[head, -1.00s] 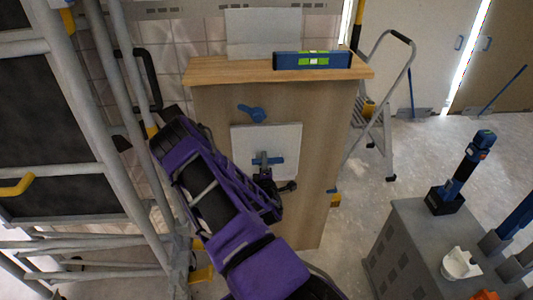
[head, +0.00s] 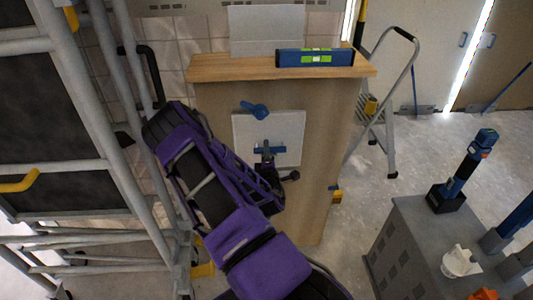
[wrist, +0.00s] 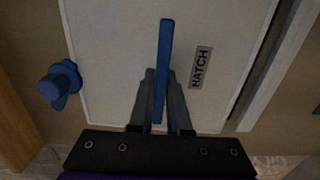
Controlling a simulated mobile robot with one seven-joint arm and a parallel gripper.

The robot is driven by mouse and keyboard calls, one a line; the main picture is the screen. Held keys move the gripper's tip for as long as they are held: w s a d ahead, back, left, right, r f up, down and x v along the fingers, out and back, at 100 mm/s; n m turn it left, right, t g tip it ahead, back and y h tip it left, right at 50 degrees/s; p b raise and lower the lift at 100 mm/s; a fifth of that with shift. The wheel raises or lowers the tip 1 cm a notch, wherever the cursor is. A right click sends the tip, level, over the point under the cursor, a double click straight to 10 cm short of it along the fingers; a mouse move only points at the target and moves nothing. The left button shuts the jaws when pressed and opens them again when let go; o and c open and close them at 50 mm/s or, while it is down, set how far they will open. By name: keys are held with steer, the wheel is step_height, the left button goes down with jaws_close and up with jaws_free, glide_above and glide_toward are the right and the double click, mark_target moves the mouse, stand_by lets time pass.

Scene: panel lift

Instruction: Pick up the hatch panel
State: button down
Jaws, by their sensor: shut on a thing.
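The hatch panel (head: 286,127) is a white square with a blue bar handle (head: 262,151), in front of the wooden cabinet's front face. In the wrist view the panel (wrist: 110,50) carries a label reading HATCH, and its blue handle (wrist: 164,50) stands upright in the picture. My gripper (head: 268,158) is shut on the handle; in the wrist view my gripper's fingers (wrist: 160,88) lie on both sides of it. The panel's lower part is partly hidden by my gripper. A dark strip shows along its right edge in the wrist view.
A blue knob (head: 255,110) sits on the wooden cabinet (head: 225,97) at the panel's upper left. A spirit level (head: 314,57) lies on the cabinet top. Scaffolding (head: 105,130) stands close on the left, a stepladder (head: 386,125) behind right, and a grey tool cabinet (head: 395,240) front right.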

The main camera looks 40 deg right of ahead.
steer(key=v, duration=1.7)
steer(key=shift+s, duration=0.2)
